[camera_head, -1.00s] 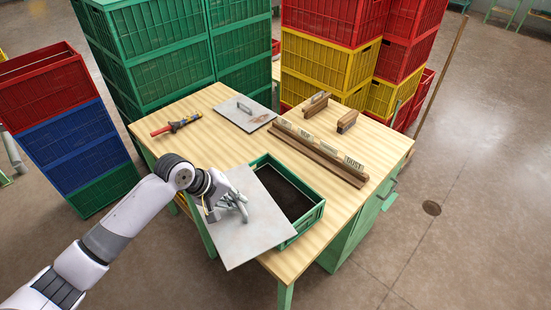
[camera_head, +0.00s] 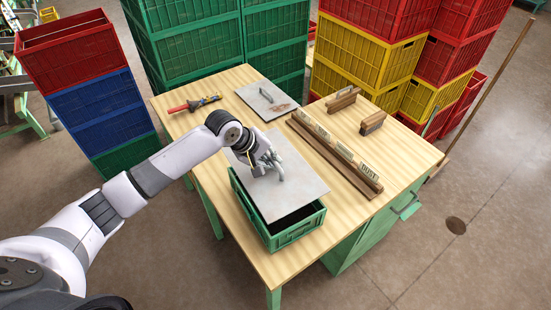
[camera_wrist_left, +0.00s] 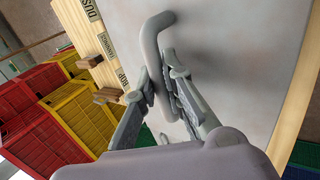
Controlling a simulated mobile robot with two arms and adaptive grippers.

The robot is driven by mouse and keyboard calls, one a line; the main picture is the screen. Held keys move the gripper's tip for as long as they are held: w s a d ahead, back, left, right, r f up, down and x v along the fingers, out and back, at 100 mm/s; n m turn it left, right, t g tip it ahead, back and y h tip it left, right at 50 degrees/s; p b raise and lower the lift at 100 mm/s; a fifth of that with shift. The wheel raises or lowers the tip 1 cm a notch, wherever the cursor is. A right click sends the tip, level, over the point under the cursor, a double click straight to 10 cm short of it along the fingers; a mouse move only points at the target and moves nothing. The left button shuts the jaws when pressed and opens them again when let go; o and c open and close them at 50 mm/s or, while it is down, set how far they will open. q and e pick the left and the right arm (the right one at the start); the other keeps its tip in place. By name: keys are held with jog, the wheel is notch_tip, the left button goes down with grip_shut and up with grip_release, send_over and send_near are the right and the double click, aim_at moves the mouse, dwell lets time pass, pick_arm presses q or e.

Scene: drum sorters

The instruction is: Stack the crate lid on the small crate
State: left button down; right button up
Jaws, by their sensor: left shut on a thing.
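The crate lid (camera_head: 292,196) is a flat grey metal plate with a bent bar handle, which shows in the left wrist view (camera_wrist_left: 155,40). My left gripper (camera_head: 268,170) is shut on that handle from above. The lid is over the small green crate (camera_head: 293,231) on the table and covers most of its opening. A dark strip of the crate's inside shows along the near right edge. The lid looks slightly turned against the crate; I cannot tell whether it touches the rim. The right gripper is not in view.
On the wooden table (camera_head: 236,237) lie another grey plate with a handle (camera_head: 262,98), a red-handled tool (camera_head: 192,104), a wooden rail with labels (camera_head: 335,155) and two wooden brushes (camera_head: 372,123). Stacked green, red and yellow crates (camera_head: 365,62) stand behind.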

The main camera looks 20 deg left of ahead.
pick_arm(q)
jog(key=shift+r, duration=0.1)
jog(key=shift+d+p, duration=0.1)
jog(key=shift+p, duration=0.2)
jog(key=shift+w+d+f, duration=0.15)
jog(key=shift+d+f, duration=0.1)
jog(key=shift+f, duration=0.8)
jog(key=shift+a+f, duration=0.1)
jog(key=shift+f, duration=0.2)
jog(key=shift+f+b, duration=0.8)
jog(key=shift+f, duration=0.55)
jog(key=shift+f+b, duration=0.45)
jog(key=shift+f, duration=1.2)
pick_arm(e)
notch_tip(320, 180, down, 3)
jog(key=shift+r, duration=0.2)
